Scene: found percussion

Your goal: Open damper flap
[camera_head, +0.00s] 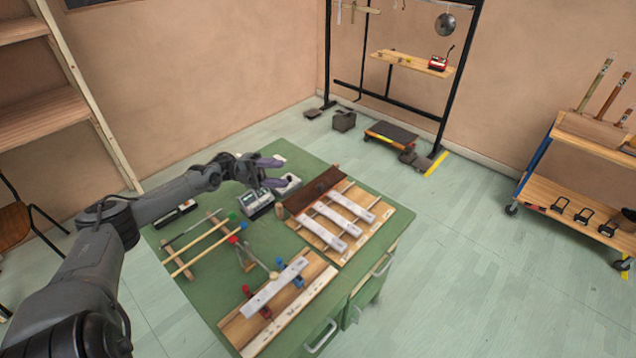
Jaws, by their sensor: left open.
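A dark brown board (314,190), which looks like the damper flap, sits at the back of a wooden frame with white metal bars (330,226) on the green table (262,330). The flap looks tilted; its exact angle is hard to tell. My left gripper (274,172) is open and empty, with purple fingertips. In the picture it is just left of and beyond the flap, over the grey boxes. I see no contact with the flap. My right gripper is out of view.
Grey boxes with panels (257,204) stand beside the flap. Mallets (205,246) lie on a rack at the left. A second wooden block with one metal bar (275,287) and red and blue clamps is at the front. A shelf cart (580,190) stands far right.

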